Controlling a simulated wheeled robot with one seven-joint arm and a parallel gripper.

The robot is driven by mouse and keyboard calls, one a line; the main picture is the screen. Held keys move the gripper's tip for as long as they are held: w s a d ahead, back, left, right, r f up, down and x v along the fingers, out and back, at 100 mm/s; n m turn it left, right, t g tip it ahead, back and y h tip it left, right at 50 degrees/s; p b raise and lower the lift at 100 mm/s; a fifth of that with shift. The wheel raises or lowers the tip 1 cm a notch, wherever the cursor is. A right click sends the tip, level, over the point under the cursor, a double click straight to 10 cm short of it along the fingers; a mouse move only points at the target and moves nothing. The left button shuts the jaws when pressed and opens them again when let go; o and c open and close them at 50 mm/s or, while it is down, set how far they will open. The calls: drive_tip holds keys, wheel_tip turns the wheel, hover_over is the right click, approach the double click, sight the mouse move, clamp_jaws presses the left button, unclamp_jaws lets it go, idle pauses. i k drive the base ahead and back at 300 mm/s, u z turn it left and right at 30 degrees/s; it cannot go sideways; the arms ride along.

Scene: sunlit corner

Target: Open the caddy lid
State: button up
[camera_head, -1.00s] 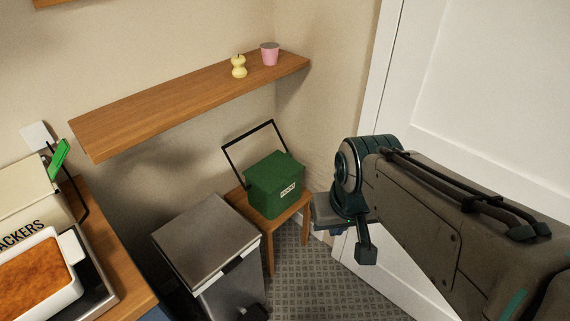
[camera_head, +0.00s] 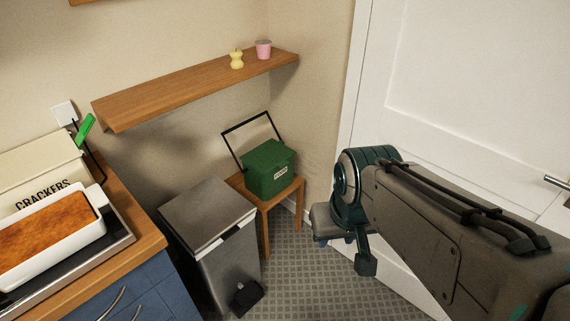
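The caddy (camera_head: 270,172) is a green box with a small white label on its front, standing on a small wooden stool. Its green lid (camera_head: 266,152) lies shut on top. Its thin black handle (camera_head: 247,135) stands up behind the lid. My gripper (camera_head: 345,248) is to the right of the caddy and lower in the picture, apart from it.
The stool (camera_head: 282,193) stands between a grey pedal bin (camera_head: 210,222) and the white door (camera_head: 465,110). A wooden shelf (camera_head: 190,92) hangs above and behind the caddy. A counter (camera_head: 150,240) is at left. Grey tiled floor (camera_head: 310,270) is clear in front.

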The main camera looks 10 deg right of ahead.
sight(272, 154)
drive_tip(key=z, duration=0.3)
drive_tip(key=i, duration=1.2)
drive_tip(key=u, duration=0.45)
